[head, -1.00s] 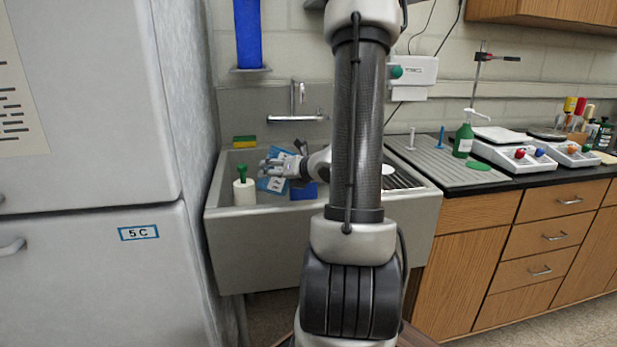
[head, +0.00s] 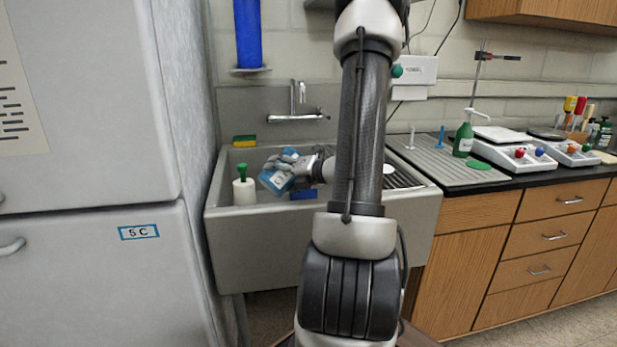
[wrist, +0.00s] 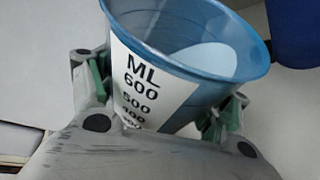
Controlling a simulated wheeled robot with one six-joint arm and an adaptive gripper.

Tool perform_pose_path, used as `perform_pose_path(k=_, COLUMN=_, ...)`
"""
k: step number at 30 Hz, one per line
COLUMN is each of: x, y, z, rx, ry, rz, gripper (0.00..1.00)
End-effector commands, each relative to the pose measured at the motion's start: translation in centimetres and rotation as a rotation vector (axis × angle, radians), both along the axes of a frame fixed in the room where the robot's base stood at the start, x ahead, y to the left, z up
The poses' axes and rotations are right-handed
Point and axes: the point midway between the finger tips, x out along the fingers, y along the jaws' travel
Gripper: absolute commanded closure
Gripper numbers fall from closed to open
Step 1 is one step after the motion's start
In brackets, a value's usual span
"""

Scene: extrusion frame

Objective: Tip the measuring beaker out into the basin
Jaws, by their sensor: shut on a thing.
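The measuring beaker (head: 275,181) is blue and see-through, with a white scale label. My gripper (head: 290,160) is shut around its side and holds it tilted over the left part of the grey basin (head: 262,245). In the wrist view the beaker (wrist: 170,70) sits between the green-padded fingers of my gripper (wrist: 160,112), with its wide mouth at the top of the picture. A pale patch shows inside; I cannot tell whether it is contents or the label's back. The basin floor is mostly hidden by its front wall and my arm.
A white bottle with a green top (head: 243,188) stands in the basin left of the beaker. A dark blue object (head: 303,193) is in the basin below my gripper. A sponge (head: 244,141) lies on the back rim, and a tap (head: 298,105) is behind. A tall fridge (head: 90,130) flanks the left.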

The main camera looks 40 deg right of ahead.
Motion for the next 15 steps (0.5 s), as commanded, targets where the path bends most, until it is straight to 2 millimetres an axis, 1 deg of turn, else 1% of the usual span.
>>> perform_pose_path(k=15, x=0.01, y=-0.08, z=-0.11, rx=0.079, ry=-0.004, rz=0.0, gripper=0.58)
